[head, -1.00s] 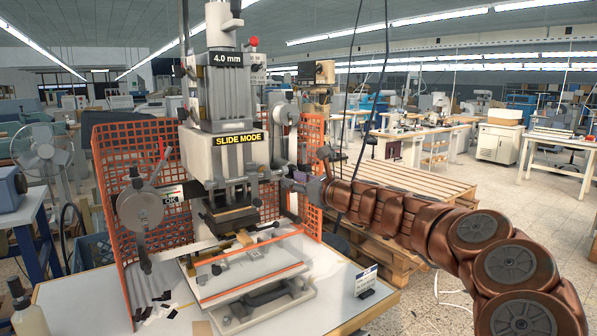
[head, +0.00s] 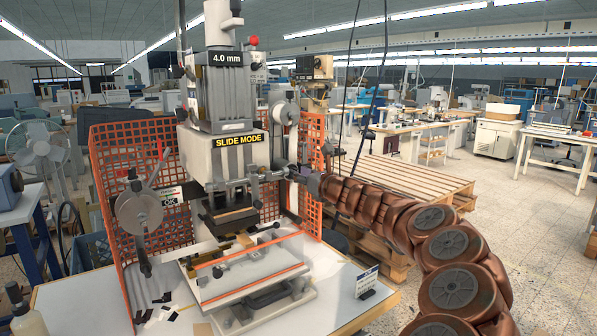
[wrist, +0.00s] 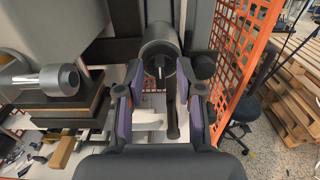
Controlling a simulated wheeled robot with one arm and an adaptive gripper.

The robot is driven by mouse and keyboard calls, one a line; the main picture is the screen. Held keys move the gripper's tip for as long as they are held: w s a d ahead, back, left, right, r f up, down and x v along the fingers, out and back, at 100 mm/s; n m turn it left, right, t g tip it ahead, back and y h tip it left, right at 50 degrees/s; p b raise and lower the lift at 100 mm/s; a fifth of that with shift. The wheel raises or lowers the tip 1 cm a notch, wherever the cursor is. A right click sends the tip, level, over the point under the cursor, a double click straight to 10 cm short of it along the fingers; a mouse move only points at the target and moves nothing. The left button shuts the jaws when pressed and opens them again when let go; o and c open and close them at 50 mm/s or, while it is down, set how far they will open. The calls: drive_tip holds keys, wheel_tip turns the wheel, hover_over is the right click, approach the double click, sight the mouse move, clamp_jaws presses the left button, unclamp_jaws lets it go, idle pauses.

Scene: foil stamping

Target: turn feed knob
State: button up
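The stamping press (head: 240,150) stands on the worktable, with "SLIDE MODE" and "4.0 mm" labels on its front. In the wrist view a grey, round, knob-like cylinder (wrist: 158,50) lies straight ahead, between the lines of my fingers; I take it to be the feed knob. My gripper (wrist: 161,95) is open, with one purple-padded finger on each side and a gap to the cylinder's sides. Contact cannot be told. In the head view my gripper (head: 308,181) is at the right side of the press, and the knob cannot be made out clearly behind it.
An orange mesh guard (head: 107,180) flanks the press, and its right panel (wrist: 247,50) is close to my gripper. A dark-handled lever (wrist: 173,122) hangs below the cylinder. The press head (wrist: 60,95) is at left. Wooden pallets (head: 420,180) lie right of the table.

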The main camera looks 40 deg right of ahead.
drive_tip(key=shift+w+r, duration=0.1)
drive_tip(key=shift+w, duration=0.45)
clamp_jaws()
